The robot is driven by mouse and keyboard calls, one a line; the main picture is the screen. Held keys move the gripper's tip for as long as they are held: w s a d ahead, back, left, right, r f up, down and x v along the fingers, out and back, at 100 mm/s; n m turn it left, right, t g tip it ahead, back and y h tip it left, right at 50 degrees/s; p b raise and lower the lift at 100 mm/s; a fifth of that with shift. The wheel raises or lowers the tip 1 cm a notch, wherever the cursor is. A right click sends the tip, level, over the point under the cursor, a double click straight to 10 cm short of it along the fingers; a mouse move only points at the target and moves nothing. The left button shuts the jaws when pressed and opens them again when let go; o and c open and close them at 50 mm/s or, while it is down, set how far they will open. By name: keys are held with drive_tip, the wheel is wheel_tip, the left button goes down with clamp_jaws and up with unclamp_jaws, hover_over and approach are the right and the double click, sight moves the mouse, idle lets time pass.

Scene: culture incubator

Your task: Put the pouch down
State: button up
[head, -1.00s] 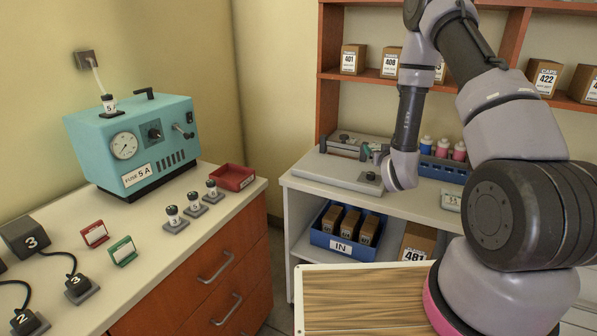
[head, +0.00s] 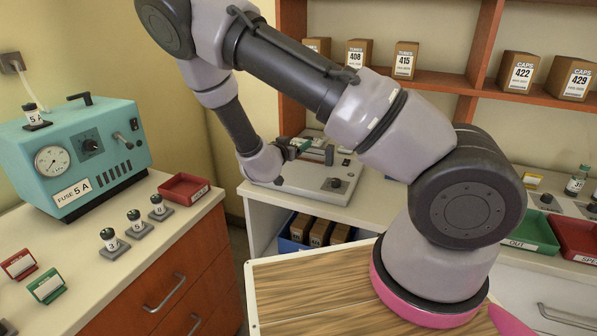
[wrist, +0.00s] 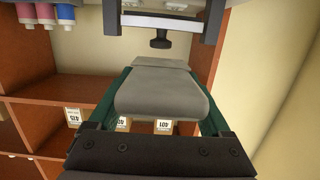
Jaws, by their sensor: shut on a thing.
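My gripper (head: 292,150) is at the left end of the sealer-like device (head: 310,182) on the back bench, by its raised bar. In the wrist view, a grey, rounded flat thing, seemingly the pouch (wrist: 160,92), is between my dark green fingers, and my gripper is shut on it. I cannot make out the pouch in the head view. A pale bar with a black knob (wrist: 160,42) shows just beyond it in the wrist view. Whether the pouch touches the device cannot be told.
Boxes (head: 404,60) stand on the shelf behind. A blue bin (head: 291,246) sits under the bench. A green tray (head: 530,236) and a red tray (head: 575,240) are to the right. A teal machine (head: 85,150) stands on the left counter.

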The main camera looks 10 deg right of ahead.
sight(296, 174)
wheel_tip(296, 174, down, 10)
drive_tip(key=shift+r, duration=0.1)
idle(0.4)
drive_tip(key=o, duration=1.2)
drive_tip(key=shift+c, duration=0.2)
